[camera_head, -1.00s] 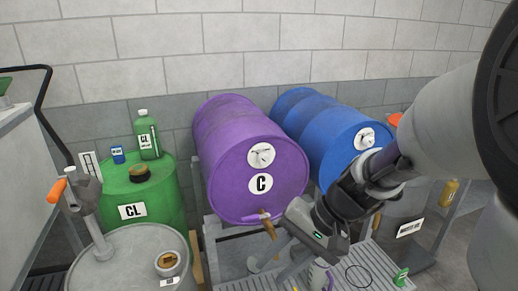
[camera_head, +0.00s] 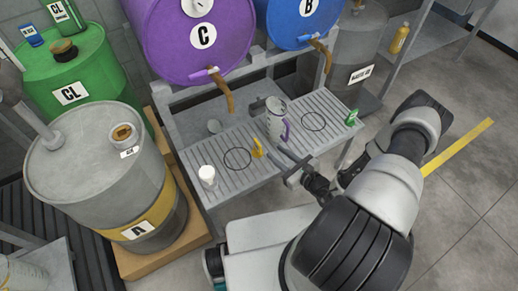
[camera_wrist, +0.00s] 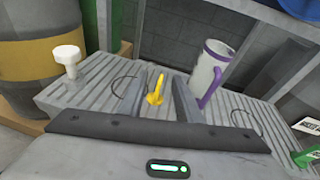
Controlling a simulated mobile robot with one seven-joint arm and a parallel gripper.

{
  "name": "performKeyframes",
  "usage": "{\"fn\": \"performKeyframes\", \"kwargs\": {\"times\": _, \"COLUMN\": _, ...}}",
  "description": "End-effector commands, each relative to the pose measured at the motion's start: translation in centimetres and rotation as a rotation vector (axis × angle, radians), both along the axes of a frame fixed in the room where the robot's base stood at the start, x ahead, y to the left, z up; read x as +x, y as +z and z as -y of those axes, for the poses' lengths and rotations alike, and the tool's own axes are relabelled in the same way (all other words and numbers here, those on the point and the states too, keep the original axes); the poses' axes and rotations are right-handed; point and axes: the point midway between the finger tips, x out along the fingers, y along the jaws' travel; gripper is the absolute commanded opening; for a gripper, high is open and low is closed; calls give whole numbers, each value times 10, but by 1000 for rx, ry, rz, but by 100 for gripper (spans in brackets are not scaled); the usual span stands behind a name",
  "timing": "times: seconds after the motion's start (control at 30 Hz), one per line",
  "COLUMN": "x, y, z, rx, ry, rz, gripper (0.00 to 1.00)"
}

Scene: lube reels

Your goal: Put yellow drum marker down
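The yellow drum marker (camera_head: 257,148) stands on the slatted grey bench, right of the left black ring. In the wrist view the yellow marker (camera_wrist: 156,90) shows between the two fingers, with a gap on each side. My gripper (camera_head: 277,153) is low over the bench, just right of the marker in the head view. It is open in the wrist view (camera_wrist: 157,100), with nothing gripped. I cannot tell whether a finger touches the marker.
The slatted bench (camera_head: 205,155) also holds a white-topped item (camera_head: 207,176), a grey jug with a purple handle (camera_head: 275,118) close by my gripper, and a small green item (camera_head: 352,117). Purple drum C (camera_head: 190,50) and blue drum B (camera_head: 300,22) lie behind. Drum A (camera_head: 100,160) stands left.

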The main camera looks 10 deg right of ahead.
Motion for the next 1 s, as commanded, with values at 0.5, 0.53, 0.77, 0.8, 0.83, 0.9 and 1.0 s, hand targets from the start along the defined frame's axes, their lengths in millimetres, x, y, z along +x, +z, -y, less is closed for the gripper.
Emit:
{"fn": "performKeyframes", "kwargs": {"times": 0.5, "x": 27, "y": -67, "z": -12, "rx": 62, "ry": -157, "rz": -73, "gripper": 31}}
{"fn": "performKeyframes", "kwargs": {"times": 0.53, "x": 33, "y": -70, "z": -14, "rx": 61, "ry": -156, "rz": -72, "gripper": 31}}
{"fn": "performKeyframes", "kwargs": {"times": 0.77, "x": 74, "y": -83, "z": -27, "rx": 62, "ry": -156, "rz": -74, "gripper": 31}}
{"fn": "performKeyframes", "kwargs": {"times": 0.8, "x": 79, "y": -84, "z": -29, "rx": 61, "ry": -157, "rz": -73, "gripper": 31}}
{"fn": "performKeyframes", "kwargs": {"times": 0.83, "x": 82, "y": -85, "z": -30, "rx": 61, "ry": -156, "rz": -73, "gripper": 31}}
{"fn": "performKeyframes", "kwargs": {"times": 0.9, "x": 87, "y": -86, "z": -32, "rx": 62, "ry": -155, "rz": -75, "gripper": 31}}
{"fn": "performKeyframes", "kwargs": {"times": 1.0, "x": 91, "y": -87, "z": -33, "rx": 61, "ry": -156, "rz": -75, "gripper": 31}}
